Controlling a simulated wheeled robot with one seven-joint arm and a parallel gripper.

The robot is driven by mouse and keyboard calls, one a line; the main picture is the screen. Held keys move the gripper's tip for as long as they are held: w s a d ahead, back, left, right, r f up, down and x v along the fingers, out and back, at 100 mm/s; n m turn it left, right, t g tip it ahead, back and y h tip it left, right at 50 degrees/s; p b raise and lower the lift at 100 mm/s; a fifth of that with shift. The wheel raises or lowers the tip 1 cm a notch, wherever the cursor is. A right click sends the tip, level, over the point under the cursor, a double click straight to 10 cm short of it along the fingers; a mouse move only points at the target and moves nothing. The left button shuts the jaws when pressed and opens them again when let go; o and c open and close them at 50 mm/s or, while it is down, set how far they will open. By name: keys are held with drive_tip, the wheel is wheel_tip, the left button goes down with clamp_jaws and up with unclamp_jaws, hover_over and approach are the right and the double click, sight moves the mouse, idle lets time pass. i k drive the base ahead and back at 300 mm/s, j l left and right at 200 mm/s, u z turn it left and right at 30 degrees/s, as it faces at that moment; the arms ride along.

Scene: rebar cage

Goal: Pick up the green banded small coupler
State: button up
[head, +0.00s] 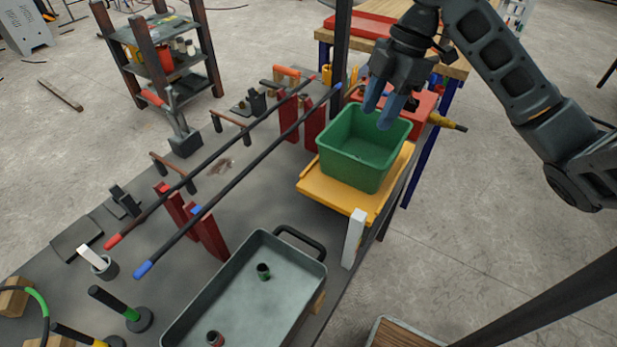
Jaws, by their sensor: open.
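The green banded small coupler (263,272) is a short dark cylinder with a green band. It stands on the floor of the grey metal tray (293,308) at the bottom middle, apart from the tray's walls. A second coupler with a reddish top (215,339) is nearer the front of the tray, partly cut off by the picture edge. My gripper (383,106) is open, with blue fingertips pointing down over the green bin (362,165). It is well up and right of the tray, far from the green banded coupler. I see nothing between its fingers.
Two long dark bars, one red-tipped (180,184) and one blue-tipped (235,181), lie on red supports left of the tray. The green bin stands on a yellow platform (320,193). A white post (353,238) rises beside the tray. A dark handle (301,238) tops the tray's far end.

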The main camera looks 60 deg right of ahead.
sight(262, 269)
drive_tip(key=k+j, duration=0.15)
drive_tip(key=j, duration=0.2)
drive_tip(key=k+j+u, duration=0.15)
drive_tip(key=j, duration=0.2)
drive_tip(key=k+j, duration=0.15)
drive_tip(key=j, duration=0.25)
drive_tip(key=k+j+u, duration=0.1)
drive_tip(key=j, duration=0.25)
drive_tip(key=k+j+u, duration=0.1)
drive_tip(key=j, duration=0.3)
